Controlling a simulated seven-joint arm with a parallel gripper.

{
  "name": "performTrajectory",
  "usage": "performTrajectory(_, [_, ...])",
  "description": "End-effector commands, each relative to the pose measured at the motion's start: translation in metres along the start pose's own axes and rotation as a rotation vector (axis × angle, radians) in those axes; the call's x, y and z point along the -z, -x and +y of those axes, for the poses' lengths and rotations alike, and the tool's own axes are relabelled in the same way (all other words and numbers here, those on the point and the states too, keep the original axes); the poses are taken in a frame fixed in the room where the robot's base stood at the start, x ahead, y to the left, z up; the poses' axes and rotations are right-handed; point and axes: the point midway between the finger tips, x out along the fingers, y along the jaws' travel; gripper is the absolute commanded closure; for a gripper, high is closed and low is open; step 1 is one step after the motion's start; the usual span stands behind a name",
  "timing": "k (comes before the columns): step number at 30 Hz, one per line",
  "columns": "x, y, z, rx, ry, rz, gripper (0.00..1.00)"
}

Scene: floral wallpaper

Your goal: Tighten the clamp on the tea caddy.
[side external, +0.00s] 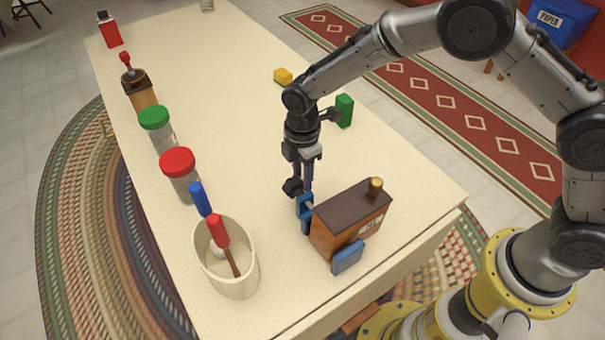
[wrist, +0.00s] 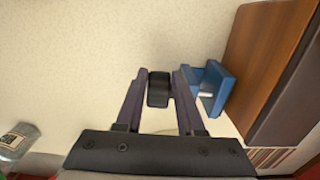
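The tea caddy (side external: 337,233) is a wooden box with a dark brown lid and a brass knob. It stands near the table's front edge, and part of it shows at the right of the wrist view (wrist: 268,60). The clamp has blue jaws, one on the caddy's left side (side external: 305,214) and one on its right side (side external: 347,257). Its black knob (side external: 292,187) sticks out left of the caddy. My gripper (side external: 303,184) is over the knob, fingers down and apart. In the wrist view, the knob (wrist: 158,90) shows between the fingertips; I cannot tell whether they touch it.
A cream crock (side external: 239,277) with red- and blue-handled tools stands to the left. Jars with red (side external: 178,161) and green (side external: 154,117) lids line the far-left side. The table's middle is clear.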

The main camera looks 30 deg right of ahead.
Motion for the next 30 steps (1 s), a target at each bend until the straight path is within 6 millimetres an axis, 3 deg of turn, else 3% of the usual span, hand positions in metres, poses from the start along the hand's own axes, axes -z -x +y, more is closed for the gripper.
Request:
performTrajectory(14, [0.002, 0.001, 0.000, 0.000, 0.002, -0.048, 1.00])
performTrajectory(30, [0.014, 0.007, 0.000, -0.002, 0.003, -0.438, 1.00])
